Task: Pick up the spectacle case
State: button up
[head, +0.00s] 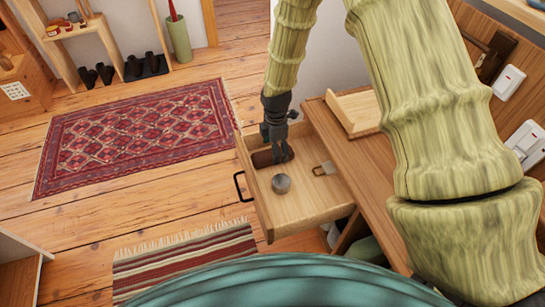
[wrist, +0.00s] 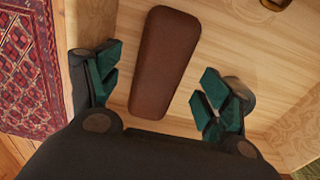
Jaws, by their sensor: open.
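The spectacle case (wrist: 165,62) is a brown, elongated, rounded box lying in an open wooden drawer (head: 304,205). In the wrist view it lies slightly tilted, ahead of and between the spread fingers of my gripper (wrist: 158,95). No finger appears to touch it. In the head view my gripper (head: 277,150) reaches down into the far left part of the drawer. It partly hides the case (head: 264,158) there. My gripper is open and empty.
A grey round object (head: 281,183) and a padlock-like object (head: 324,169) lie in the drawer near the case. The drawer walls surround them closely. A wooden tray (head: 354,111) sits on the cabinet top. A red patterned rug (head: 137,135) covers the floor at left.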

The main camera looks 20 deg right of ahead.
notch_tip(320, 180, down, 3)
jog(key=shift+r, duration=0.15)
jog(key=c, duration=1.1)
jog(key=shift+c, duration=0.2)
